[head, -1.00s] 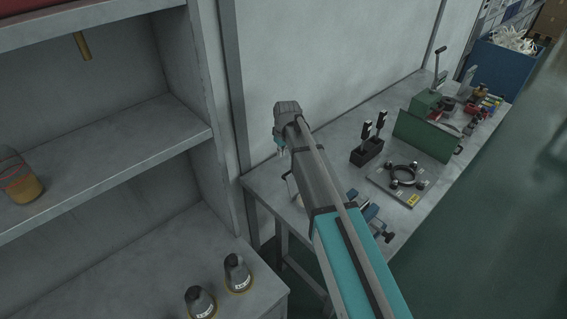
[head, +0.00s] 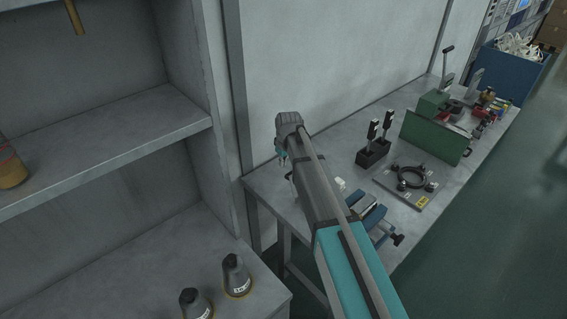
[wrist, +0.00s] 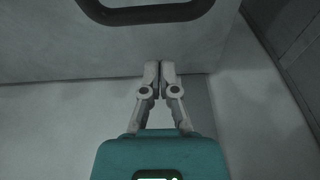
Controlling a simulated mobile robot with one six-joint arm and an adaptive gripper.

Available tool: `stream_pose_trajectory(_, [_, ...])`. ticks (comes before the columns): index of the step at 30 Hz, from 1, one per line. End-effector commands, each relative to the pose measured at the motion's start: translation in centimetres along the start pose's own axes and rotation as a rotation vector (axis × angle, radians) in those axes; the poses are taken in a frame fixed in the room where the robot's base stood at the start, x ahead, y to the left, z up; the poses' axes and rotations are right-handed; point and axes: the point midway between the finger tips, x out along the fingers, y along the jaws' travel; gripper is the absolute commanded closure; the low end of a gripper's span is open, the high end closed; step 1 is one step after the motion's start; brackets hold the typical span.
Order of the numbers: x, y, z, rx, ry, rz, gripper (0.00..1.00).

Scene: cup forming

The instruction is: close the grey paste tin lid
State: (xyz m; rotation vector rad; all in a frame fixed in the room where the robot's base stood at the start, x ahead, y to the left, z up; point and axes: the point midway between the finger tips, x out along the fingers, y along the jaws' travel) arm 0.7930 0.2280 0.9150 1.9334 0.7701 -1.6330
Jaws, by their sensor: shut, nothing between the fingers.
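My gripper (wrist: 160,70) is shut and empty in the wrist view, its two pale fingers together over a grey surface. In the head view the gripper end of my arm (head: 282,152) is over the left end of the grey workbench (head: 262,185), near the wall, and the fingers are mostly hidden by the arm. I cannot make out the grey paste tin or its lid in either view; my arm covers part of the bench. A dark rounded bar (wrist: 145,14) crosses the top of the wrist view, and I cannot tell what it belongs to.
A blue clamp-like device (head: 372,218), a black block with two upright handles (head: 373,152), a plate with a black ring (head: 408,184) and a green panel (head: 432,138) stand along the bench. Shelves (head: 110,150) are at left, with two dark cones (head: 236,275) low down.

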Motion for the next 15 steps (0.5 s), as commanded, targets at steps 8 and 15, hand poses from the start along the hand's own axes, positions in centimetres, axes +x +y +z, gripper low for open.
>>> stream_pose_trajectory(8, [2.4, 0.0, 0.0, 0.0, 0.0, 0.0, 1.0])
stream_pose_trajectory(15, [3.6, 0.0, 0.0, 0.0, 0.0, 0.0, 1.0])
